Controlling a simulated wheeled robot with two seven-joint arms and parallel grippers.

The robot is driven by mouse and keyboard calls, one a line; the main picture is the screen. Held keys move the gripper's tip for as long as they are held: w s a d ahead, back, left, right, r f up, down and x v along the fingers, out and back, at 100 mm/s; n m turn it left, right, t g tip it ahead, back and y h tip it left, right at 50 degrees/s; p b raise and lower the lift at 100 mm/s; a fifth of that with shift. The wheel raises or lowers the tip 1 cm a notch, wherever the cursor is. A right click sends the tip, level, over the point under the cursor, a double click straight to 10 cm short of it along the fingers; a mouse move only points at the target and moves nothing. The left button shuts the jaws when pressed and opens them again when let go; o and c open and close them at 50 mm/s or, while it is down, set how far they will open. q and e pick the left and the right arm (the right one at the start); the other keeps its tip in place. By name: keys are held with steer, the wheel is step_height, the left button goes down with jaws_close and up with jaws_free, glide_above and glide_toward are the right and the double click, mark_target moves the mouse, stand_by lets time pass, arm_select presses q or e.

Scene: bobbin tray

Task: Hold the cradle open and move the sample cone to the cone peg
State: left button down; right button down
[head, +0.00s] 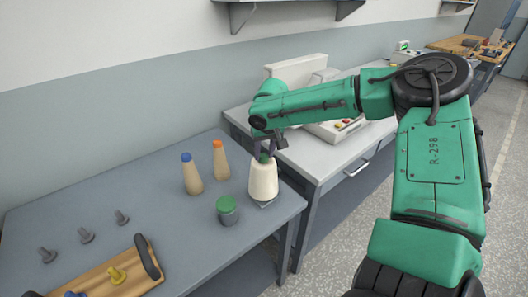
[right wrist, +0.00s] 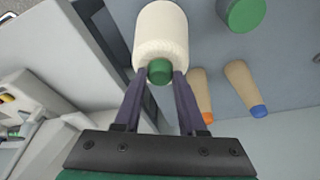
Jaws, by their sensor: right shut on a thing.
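A cream-white cone (head: 263,181) with a green tip is at the right part of the bench; it also shows in the right wrist view (right wrist: 160,30). My right gripper (head: 265,153) is shut on it at the green tip, from above. In the right wrist view its two fingers (right wrist: 160,76) flank the tip. The cone looks upright; I cannot tell whether its base touches the bench. My left gripper is not in view.
The bench middle is clear.

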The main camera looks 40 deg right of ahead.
steer(key=shift+r, duration=0.1)
stand_by(1.1)
steer(key=shift+p, duration=0.45)
steer(key=shift+f+b, duration=0.7)
steer(key=shift+f, duration=0.3)
steer(key=shift+c, duration=2)
jaws_free()
steer(key=shift+s, duration=0.1)
steer(key=shift+r, duration=0.1)
steer(key=v, duration=1.4)
steer(key=shift+r+b, duration=0.2)
steer(key=shift+b, duration=0.1)
